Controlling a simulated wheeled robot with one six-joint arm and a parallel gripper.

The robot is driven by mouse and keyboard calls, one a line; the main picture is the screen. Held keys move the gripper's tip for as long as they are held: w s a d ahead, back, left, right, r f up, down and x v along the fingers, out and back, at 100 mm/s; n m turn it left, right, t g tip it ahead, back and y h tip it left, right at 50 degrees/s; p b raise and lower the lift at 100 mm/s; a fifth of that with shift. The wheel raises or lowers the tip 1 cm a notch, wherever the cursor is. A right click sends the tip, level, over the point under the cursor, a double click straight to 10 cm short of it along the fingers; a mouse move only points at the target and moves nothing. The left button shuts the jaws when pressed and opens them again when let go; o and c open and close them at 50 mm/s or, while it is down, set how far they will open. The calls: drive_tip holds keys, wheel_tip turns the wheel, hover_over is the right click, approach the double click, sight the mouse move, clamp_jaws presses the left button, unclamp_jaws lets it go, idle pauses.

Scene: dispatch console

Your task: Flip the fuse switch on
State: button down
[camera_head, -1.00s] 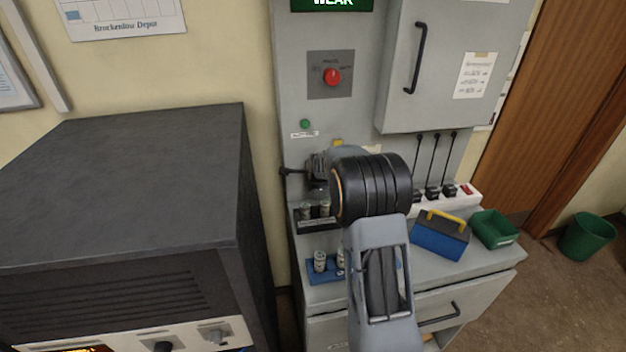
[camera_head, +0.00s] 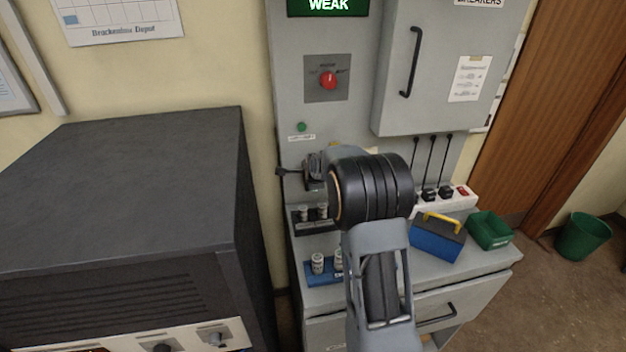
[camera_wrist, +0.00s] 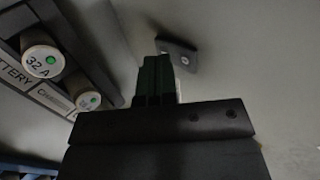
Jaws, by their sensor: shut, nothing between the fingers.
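In the wrist view, my gripper (camera_wrist: 158,78) is shut and empty, its dark green fingers close together. Just beyond the fingertips, a small dark piece with a bright screw (camera_wrist: 178,52) sits against the grey panel; it may be part of the fuse switch. I cannot tell whether the fingers touch it. In the head view, my black wrist covers the fingertips and this part of the panel. A thin dark bar (camera_head: 287,171) juts out left of my wrist; I cannot tell whether it is the switch handle.
A blue fuse holder (camera_head: 322,272), a blue box with yellow handle (camera_head: 437,240) and a green bin (camera_head: 490,231) rest on the ledge. The panel has a red knob (camera_head: 327,81) and a lit "WEAK" sign (camera_head: 328,6).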

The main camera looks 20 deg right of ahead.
drive_tip(key=s+f+b+v, duration=0.1)
drive_tip(key=b+v, duration=0.1)
drive_tip(key=v, duration=1)
drive_tip(key=shift+s, duration=0.25)
drive_tip(key=shift+f, duration=0.15)
drive_tip(key=f+b, duration=0.1)
drive_tip(key=b, duration=0.5)
drive_tip(key=shift+f+b, duration=0.3)
drive_tip(key=shift+b, duration=0.1)
drive_tip(key=shift+s+r+b, duration=0.1)
drive_tip(key=shift+b, duration=0.4)
drive_tip(key=shift+r, duration=0.1)
drive_tip(key=shift+d, duration=0.1)
